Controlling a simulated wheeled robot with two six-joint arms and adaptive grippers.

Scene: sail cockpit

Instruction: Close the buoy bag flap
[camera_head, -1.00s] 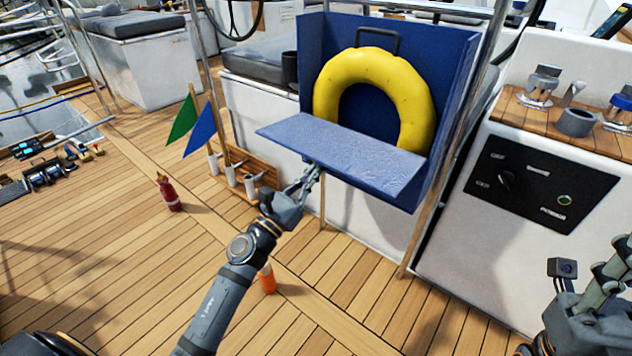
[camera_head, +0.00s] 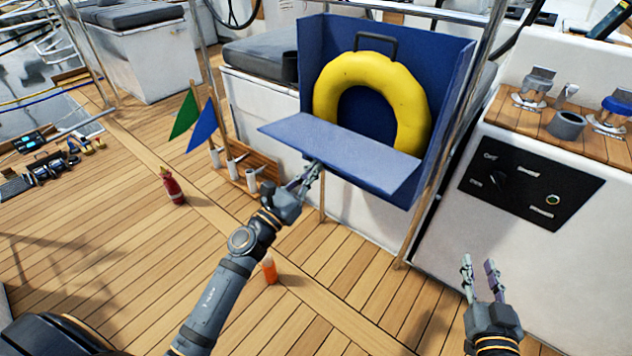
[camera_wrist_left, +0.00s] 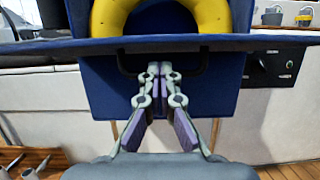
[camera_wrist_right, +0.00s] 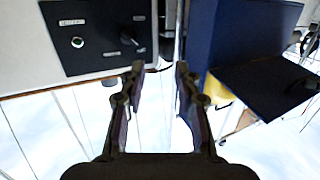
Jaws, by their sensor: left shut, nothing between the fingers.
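The blue buoy bag (camera_head: 455,80) stands upright on the cockpit side with a yellow ring buoy (camera_head: 372,75) inside. Its flap (camera_head: 345,155) sticks out from the front, roughly level, so the bag is open. My left gripper (camera_head: 313,168) is shut and empty just under the flap's outer edge. In the left wrist view the flap (camera_wrist_left: 220,43) is seen edge-on above the fingertips (camera_wrist_left: 160,68), beside a dark handle under it; I cannot tell if they touch. My right gripper (camera_head: 478,263) is open and empty, low and right of the bag. The flap also shows in the right wrist view (camera_wrist_right: 265,85).
A white console with a black switch panel (camera_head: 530,185) stands right of the bag. Metal posts (camera_head: 425,215) rise beside the bag.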

